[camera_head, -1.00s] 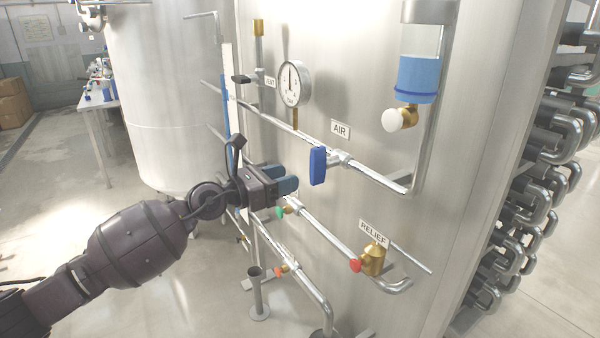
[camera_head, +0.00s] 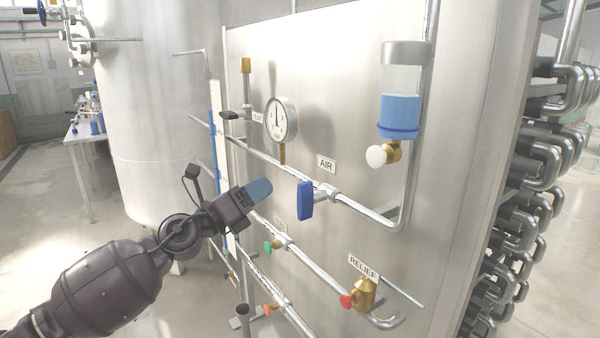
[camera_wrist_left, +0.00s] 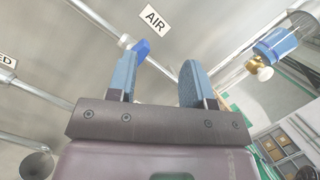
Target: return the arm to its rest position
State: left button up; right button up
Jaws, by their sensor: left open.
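My left arm comes in from the lower left in the head view. Its gripper (camera_head: 259,191) is in front of the steel tank panel, left of the blue valve handle (camera_head: 306,201) on the AIR pipe, with a gap between them. In the left wrist view the two blue fingers (camera_wrist_left: 156,82) stand apart with nothing between them. The blue handle also shows there (camera_wrist_left: 141,48), beyond the left finger. My right gripper is in neither view.
A pressure gauge (camera_head: 281,120) and a blue-banded sight glass (camera_head: 400,116) sit on the panel. Below are a green knob (camera_head: 268,247), a brass relief valve (camera_head: 363,294) with a red knob and pipes. Stacked bent pipes (camera_head: 527,180) stand at right. Open floor lies at left.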

pick_arm(q)
jog(key=s+a+f+n+t+y, duration=0.1)
jog(key=s+a+f+n+y, duration=0.25)
jog(key=f+n, duration=0.55)
jog(key=s+a+f+n+t+y, duration=0.2)
jog(key=s+a+f+n+y, duration=0.25)
jog(key=n, duration=0.65)
jog(key=s+a+f+n+t+y, duration=0.1)
jog(key=s+a+f+n+y, duration=0.2)
jog(key=f+n, duration=0.65)
jog(key=s+a+f+n+g+y, duration=0.2)
jog(key=s+a+f+n+g, duration=0.1)
jog(key=s+f, duration=0.7)
jog(key=s+a+f+n+g+y, duration=0.2)
jog(key=s+a+f+n+y, duration=0.1)
jog(key=s+f, duration=0.6)
jog(key=s+a+n, duration=0.1)
jog(key=s+n, duration=0.1)
jog(key=s, duration=0.1)
jog(key=shift+s+f+g, duration=0.25)
jog(key=shift+f+g, duration=0.1)
jog(key=shift+g, duration=0.05)
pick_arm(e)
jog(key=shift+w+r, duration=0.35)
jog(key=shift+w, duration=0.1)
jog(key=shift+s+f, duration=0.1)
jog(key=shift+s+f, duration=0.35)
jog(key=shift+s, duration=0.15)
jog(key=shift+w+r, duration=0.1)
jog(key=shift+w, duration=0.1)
